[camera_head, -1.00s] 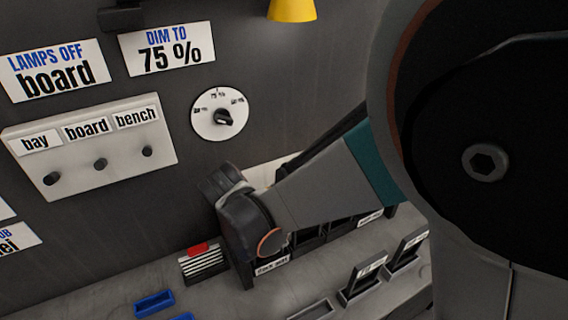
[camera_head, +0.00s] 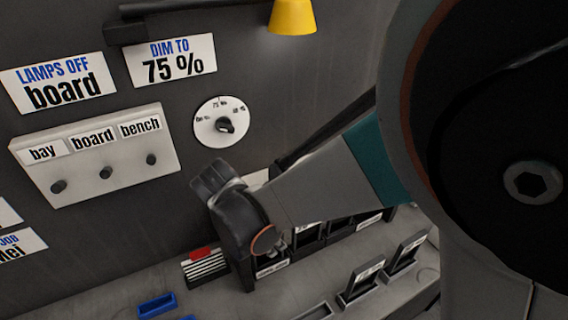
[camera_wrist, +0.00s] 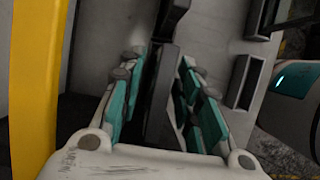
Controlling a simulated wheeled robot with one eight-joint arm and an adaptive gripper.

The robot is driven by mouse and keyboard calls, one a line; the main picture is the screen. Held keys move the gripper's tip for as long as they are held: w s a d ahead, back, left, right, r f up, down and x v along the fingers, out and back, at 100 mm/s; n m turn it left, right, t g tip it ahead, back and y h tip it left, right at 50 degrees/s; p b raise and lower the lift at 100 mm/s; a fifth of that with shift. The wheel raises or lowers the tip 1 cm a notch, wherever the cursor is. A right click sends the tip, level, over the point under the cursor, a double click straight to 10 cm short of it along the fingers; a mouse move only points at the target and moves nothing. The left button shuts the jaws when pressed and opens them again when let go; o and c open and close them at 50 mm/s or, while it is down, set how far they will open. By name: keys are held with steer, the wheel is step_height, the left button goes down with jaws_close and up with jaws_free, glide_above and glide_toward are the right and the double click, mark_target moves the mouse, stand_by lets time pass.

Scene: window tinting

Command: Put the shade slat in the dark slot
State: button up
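In the wrist view my gripper (camera_wrist: 165,100) has its teal-padded fingers closed on both sides of a dark flat piece (camera_wrist: 162,85), which looks like the shade slat. Its label does not show there. A row of black slots stands on the bench behind my arm. The leftmost slot (camera_head: 270,270) has a white label that seems to read "dark slot". Part of this row is hidden by my arm.
Two black labelled slats (camera_head: 362,283) and (camera_head: 404,254) stand in grey holders at the bench front; an empty-looking holder (camera_head: 316,311) is beside them. A striped stack with a red top (camera_head: 205,264) and a blue tray (camera_head: 156,304) lie left. A yellow lamp (camera_head: 292,17) hangs above.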

steer(key=p+v, duration=0.4)
steer(key=v, duration=0.4)
steer(key=shift+s+a+r, duration=0.1)
steer(key=shift+s+r, duration=0.05)
steer(key=shift+r, duration=0.2)
